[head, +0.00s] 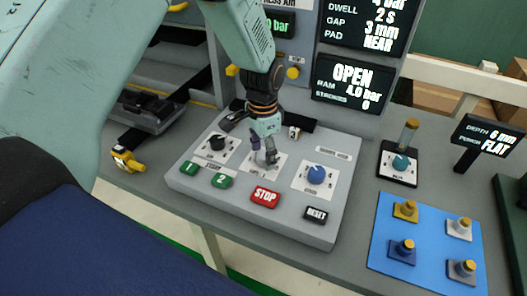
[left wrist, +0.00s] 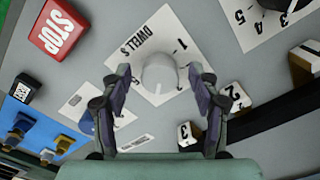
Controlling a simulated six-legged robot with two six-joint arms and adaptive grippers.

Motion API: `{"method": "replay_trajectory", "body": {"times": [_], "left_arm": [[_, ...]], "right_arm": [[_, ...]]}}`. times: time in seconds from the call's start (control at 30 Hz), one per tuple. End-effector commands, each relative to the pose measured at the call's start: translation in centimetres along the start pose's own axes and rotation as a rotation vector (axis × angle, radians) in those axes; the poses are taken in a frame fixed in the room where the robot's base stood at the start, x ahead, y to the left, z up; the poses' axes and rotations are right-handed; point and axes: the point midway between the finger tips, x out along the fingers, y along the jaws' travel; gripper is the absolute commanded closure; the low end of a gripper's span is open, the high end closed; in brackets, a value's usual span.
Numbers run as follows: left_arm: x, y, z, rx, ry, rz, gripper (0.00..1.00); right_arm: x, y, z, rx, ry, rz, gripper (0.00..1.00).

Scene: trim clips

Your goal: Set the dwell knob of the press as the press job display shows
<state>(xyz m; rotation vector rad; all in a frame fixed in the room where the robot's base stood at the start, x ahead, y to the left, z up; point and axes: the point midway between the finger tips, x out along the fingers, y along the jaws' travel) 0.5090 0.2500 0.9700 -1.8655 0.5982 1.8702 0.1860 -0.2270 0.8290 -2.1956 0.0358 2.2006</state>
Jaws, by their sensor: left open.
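The dwell knob (left wrist: 158,72) is a pale grey round knob on a white plate marked DWELL S (left wrist: 150,48). A 1 shows on the plate; its pointer cannot be made out. My left gripper (left wrist: 160,82) is open, with one finger on each side of the knob; contact cannot be told. In the head view my left gripper (head: 265,160) points down at the middle plate of the press panel (head: 255,222) and mostly hides the knob. The press job display (head: 365,22) reads DWELL 2 s, GAP 3 mm, PAD NEAR. My right gripper is not in view.
A black knob (head: 217,142) and a blue knob (head: 316,174) flank the middle plate. Green buttons, a red STOP button (head: 265,196) and a RESET button (head: 316,215) line the panel front. Small number blocks (left wrist: 232,90) stand behind. A blue mat (head: 385,232) with several pegs lies right.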

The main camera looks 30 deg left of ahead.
Motion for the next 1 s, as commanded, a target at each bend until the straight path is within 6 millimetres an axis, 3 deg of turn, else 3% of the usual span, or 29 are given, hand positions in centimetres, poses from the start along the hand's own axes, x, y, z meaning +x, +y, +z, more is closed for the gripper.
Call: {"method": "replay_trajectory", "body": {"times": [0.37, 1.0], "left_arm": [[0.65, -0.15, -0.24, 0.0, 0.001, -0.001, 0.39], [0.57, -0.22, -0.3, 0.0, 0.002, -0.002, 0.93]], "right_arm": [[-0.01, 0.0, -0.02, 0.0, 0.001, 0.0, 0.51], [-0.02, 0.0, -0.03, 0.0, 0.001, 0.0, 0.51]]}}
